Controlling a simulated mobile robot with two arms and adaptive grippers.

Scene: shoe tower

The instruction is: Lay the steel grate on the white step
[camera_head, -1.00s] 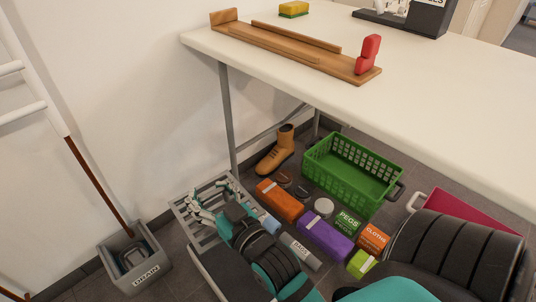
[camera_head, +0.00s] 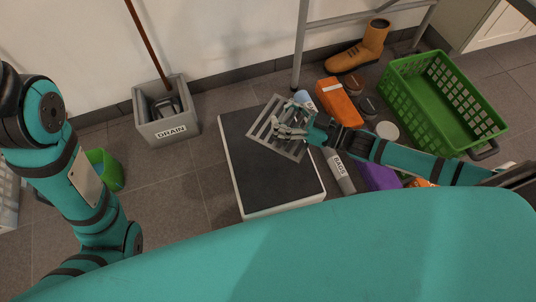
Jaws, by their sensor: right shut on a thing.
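The steel grate (camera_head: 262,130) is a grey barred frame in the middle of the head view. It overlaps the far right part of the white step (camera_head: 288,207), which has white sides and a dark top. I cannot tell whether the grate touches the step or hangs just above it. My right gripper (camera_head: 290,131) is shut on the grate near its right side, and its fingers hide some bars. My left arm is at the left, with its gripper out of view.
A grey DRAIN bin (camera_head: 168,118) stands left of the step, with a brown pole in it. A green bucket (camera_head: 104,170) is farther left.

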